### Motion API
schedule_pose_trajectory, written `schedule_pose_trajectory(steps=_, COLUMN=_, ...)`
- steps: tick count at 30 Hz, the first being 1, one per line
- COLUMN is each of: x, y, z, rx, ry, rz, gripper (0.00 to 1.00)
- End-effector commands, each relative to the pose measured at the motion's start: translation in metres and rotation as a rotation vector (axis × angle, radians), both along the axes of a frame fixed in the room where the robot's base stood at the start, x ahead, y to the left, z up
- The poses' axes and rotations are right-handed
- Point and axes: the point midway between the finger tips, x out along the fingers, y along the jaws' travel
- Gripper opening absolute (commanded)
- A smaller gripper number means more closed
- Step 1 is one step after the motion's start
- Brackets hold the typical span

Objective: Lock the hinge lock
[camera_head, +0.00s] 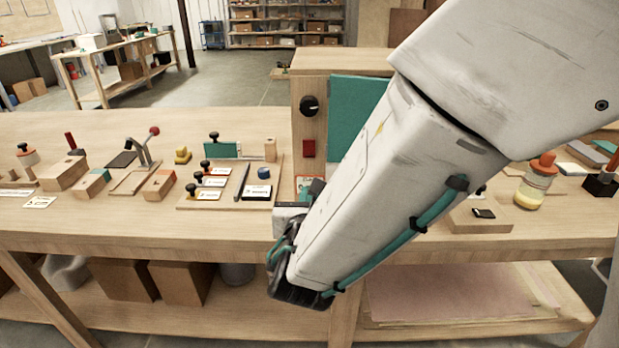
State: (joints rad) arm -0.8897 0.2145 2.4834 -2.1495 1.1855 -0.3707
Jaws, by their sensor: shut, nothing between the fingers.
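No part is clearly marked as the hinge lock. A metal lever with a red ball knob (143,147) stands tilted on a small wooden base at the left of the workbench. My gripper (300,205) is at the bench's front edge, below the upright panel and right of the lever. It is shut and empty; its fingertips are mostly hidden by my wrist.
A wooden tray (222,204) with labelled cards, black-knobbed stamps and a dark blue block lies left of my gripper. Wooden blocks stand around the lever. A yellow jar with an orange lid (535,182) stands at the right. The bench's back left is clear.

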Motion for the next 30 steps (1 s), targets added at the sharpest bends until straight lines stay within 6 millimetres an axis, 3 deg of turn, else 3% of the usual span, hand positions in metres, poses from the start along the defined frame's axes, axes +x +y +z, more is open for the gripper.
schedule_pose_trajectory(steps=6, x=-0.022, y=0.000, z=-0.002, rx=0.000, ry=-0.001, rz=0.001, gripper=0.00)
schedule_pose_trajectory(steps=20, x=-0.024, y=-0.005, z=-0.004, rx=0.030, ry=0.006, rz=-0.026, gripper=0.00)
schedule_pose_trajectory(steps=23, x=-0.027, y=-0.026, z=-0.012, rx=0.089, ry=0.039, rz=-0.136, gripper=0.00)
schedule_pose_trajectory(steps=25, x=-0.034, y=-0.051, z=-0.016, rx=0.164, ry=0.069, rz=-0.266, gripper=0.00)
schedule_pose_trajectory(steps=30, x=-0.062, y=-0.147, z=-0.008, rx=0.469, ry=0.112, rz=-0.751, gripper=0.00)
